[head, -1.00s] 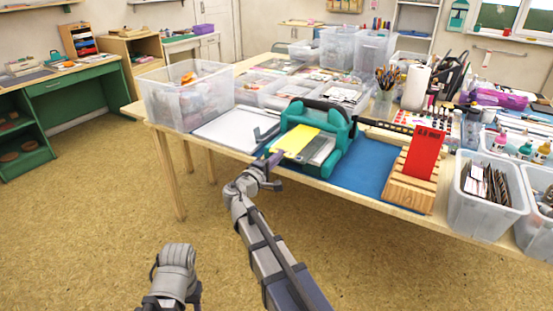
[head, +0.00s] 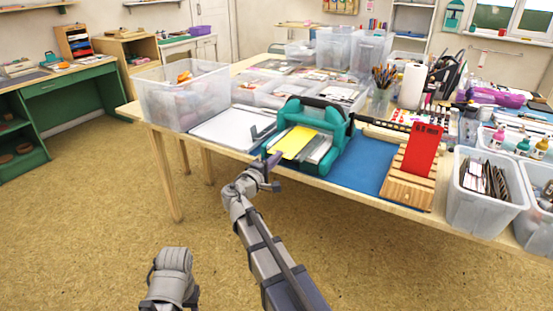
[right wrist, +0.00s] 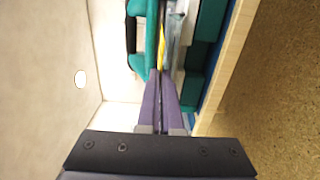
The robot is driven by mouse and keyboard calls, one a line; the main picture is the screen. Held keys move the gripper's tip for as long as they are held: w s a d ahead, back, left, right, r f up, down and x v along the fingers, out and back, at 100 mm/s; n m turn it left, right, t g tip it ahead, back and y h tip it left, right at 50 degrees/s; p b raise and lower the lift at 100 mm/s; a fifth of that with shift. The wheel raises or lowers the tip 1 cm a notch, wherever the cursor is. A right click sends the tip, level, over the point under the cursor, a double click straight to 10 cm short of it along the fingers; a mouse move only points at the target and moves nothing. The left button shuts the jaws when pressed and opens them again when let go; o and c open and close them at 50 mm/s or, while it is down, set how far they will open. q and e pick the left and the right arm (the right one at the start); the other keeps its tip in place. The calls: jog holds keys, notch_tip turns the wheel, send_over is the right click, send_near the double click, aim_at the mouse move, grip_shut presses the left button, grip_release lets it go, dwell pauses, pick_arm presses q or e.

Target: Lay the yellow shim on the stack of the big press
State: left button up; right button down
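The yellow shim (head: 292,142) is a flat sheet at the mouth of the big teal press (head: 344,127). It lies over or just above the grey stack (head: 318,150), whose right part shows beside it; I cannot tell whether it rests flat. My right gripper (head: 273,163) is at the shim's near left end, in front of the press. In the right wrist view its purple fingers (right wrist: 160,78) are nearly together, with the shim (right wrist: 162,36) seen edge-on at their tips. My left gripper (head: 170,285) is low over the floor, its fingertips hidden.
A blue mat (head: 366,164) lies right of the press. A slotted wooden rack (head: 407,184) holds a red plate (head: 423,150). A white board (head: 222,128) and a clear bin (head: 185,97) are left of the press. The table's front edge runs close beneath my right gripper.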

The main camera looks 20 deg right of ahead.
jog(key=shift+w+d+f+b, duration=0.1)
jog(key=shift+f+b, duration=0.25)
jog(key=shift+f, duration=0.05)
jog(key=shift+f+b, duration=0.4)
dwell(0.5)
jog(key=c, duration=1)
grip_release()
jog(key=shift+v, duration=2.55)
